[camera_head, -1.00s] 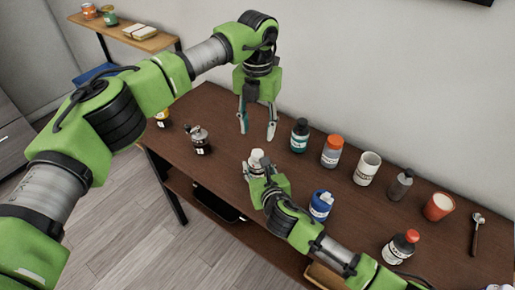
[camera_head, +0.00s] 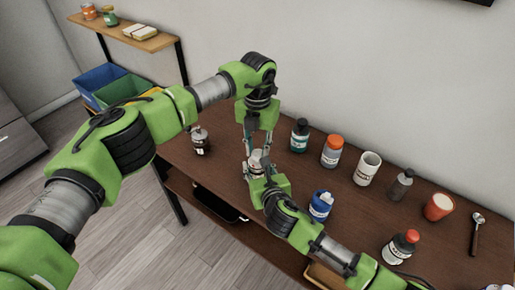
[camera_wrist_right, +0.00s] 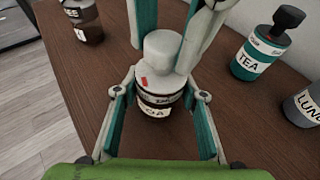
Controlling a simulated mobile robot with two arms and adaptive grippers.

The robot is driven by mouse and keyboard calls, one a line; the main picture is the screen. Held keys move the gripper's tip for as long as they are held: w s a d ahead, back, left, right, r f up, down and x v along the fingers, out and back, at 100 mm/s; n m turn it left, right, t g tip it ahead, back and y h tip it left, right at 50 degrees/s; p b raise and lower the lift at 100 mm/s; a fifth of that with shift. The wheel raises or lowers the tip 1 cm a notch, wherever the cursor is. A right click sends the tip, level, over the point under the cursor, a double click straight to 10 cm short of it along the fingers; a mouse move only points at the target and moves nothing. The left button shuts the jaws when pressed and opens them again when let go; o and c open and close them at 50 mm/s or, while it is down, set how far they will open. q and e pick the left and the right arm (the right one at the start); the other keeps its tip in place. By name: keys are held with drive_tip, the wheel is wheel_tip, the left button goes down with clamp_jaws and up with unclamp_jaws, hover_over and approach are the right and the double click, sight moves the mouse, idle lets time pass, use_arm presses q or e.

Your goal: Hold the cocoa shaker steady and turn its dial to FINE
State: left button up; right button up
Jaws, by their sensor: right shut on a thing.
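The cocoa shaker (camera_wrist_right: 155,108) stands upright on the brown table, with a white rounded top (camera_wrist_right: 163,50), a small red mark and a partly hidden label ending in "OA". It also shows in the head view (camera_head: 256,159), mostly covered by my grippers. My right gripper (camera_wrist_right: 159,100) is shut on the shaker's body from the near side. My left gripper (camera_head: 257,146) points down from above, its fingers apart on either side of the white top; in the right wrist view (camera_wrist_right: 172,28) a gap shows beside the top. The dial's setting is too small to read.
A TEA bottle (camera_wrist_right: 260,50) stands right of the shaker. An orange-capped jar (camera_head: 332,152), white mug (camera_head: 367,168) and grey bottle (camera_head: 401,185) line the back. A blue container (camera_head: 321,205) and red-capped bottle (camera_head: 401,247) stand nearer. A dark jar (camera_head: 200,142) is at left.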

sight(257, 152)
use_arm(q)
drive_tip(key=shift+m, duration=0.3)
drive_tip(key=m, duration=0.5)
use_arm(e)
drive_tip(key=shift+f, duration=0.1)
use_arm(q)
drive_tip(key=m, duration=0.6)
idle(0.7)
drive_tip(key=o, duration=1.1)
wheel_tip(257, 152, up, 12)
